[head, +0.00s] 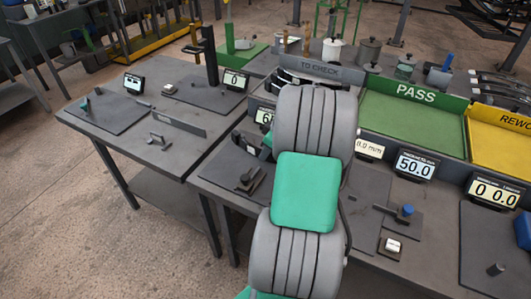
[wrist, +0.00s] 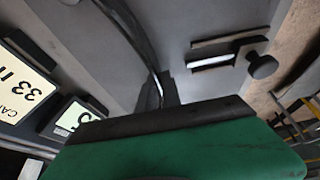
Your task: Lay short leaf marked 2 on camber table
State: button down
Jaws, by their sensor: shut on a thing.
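In the wrist view my gripper (wrist: 166,106) shows as a dark jaw bar in front of a green body. A dark, curved, narrow strip, apparently the short leaf (wrist: 146,52), runs from the upper left down to the jaws, which are shut on it. No number mark shows on it. A display beginning with "CA" (wrist: 24,84), partly cut off and reading about 33, stands at the left, by a grey surface (wrist: 205,20) that may be the camber table. In the head view my arm hides the gripper and the leaf.
In the head view a green PASS tray (head: 412,124) and a yellow REWORK tray (head: 498,150) stand at the right. A TO CHECK rack (head: 320,70) is behind my arm. A side table (head: 150,105) with fixtures is at the left. A dark knobbed fixture (wrist: 262,66) shows in the wrist view.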

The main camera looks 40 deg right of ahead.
jog(key=shift+d+r, duration=0.1)
jog(key=shift+d, duration=0.05)
jog(key=c, duration=1.5)
grip_release()
jog(key=shift+o, duration=1)
jog(key=shift+f, duration=0.2)
jog(key=o, duration=0.3)
jog(key=shift+o, duration=0.2)
jog(key=shift+r, duration=0.1)
jog(key=shift+r+p, duration=2.55)
jog(key=shift+r, duration=1.5)
